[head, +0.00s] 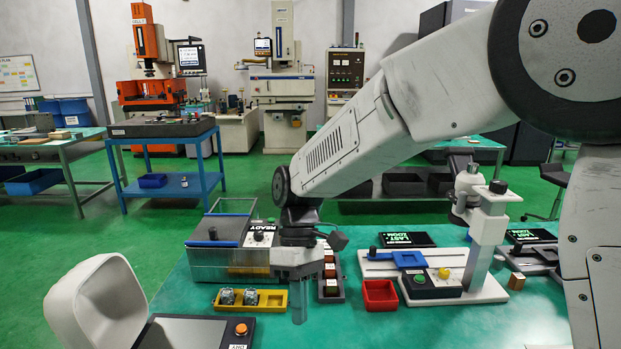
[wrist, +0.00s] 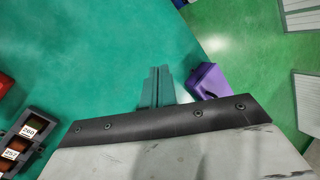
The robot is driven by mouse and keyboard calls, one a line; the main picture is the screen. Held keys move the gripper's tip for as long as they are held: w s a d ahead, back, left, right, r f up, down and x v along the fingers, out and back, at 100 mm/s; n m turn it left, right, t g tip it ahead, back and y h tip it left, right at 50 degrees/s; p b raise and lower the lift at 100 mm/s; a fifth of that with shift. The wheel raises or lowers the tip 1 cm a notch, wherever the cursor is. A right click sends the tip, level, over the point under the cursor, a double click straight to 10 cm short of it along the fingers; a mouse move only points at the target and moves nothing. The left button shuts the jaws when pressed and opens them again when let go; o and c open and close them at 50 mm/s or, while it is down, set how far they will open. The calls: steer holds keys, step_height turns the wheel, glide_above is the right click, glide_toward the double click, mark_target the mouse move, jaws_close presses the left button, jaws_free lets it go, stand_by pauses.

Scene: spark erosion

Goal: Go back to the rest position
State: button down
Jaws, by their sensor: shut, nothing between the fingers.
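My gripper (head: 299,305) points down over the green table (head: 350,333), between the yellow tray and the red bin. Its two fingers lie together in the wrist view (wrist: 158,85), with nothing held between them. My arm comes in from the upper right and bends down to the gripper. In the head view it hides part of the READY machine and the dark rack behind.
A yellow tray (head: 273,300) holding small metal parts is left of my gripper. A dark numbered rack (head: 331,292) and red bin (head: 379,296) are right. The READY machine (head: 215,260) stands behind. A purple object (wrist: 207,80) lies near the fingers in the wrist view.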

steer(key=s+d+r+m+t, duration=0.3)
steer(key=s+d+m, duration=0.3)
steer(key=d, duration=0.8)
steer(key=s+d+r+m+t, duration=0.4)
steer(key=s+d, duration=0.7)
steer(key=d, duration=0.3)
steer(key=r+m, duration=0.1)
steer(key=m, duration=0.1)
steer(key=shift+s+d+r+m, duration=0.15)
steer(key=shift+s+d+m, duration=0.05)
steer(key=shift+d+m, duration=0.1)
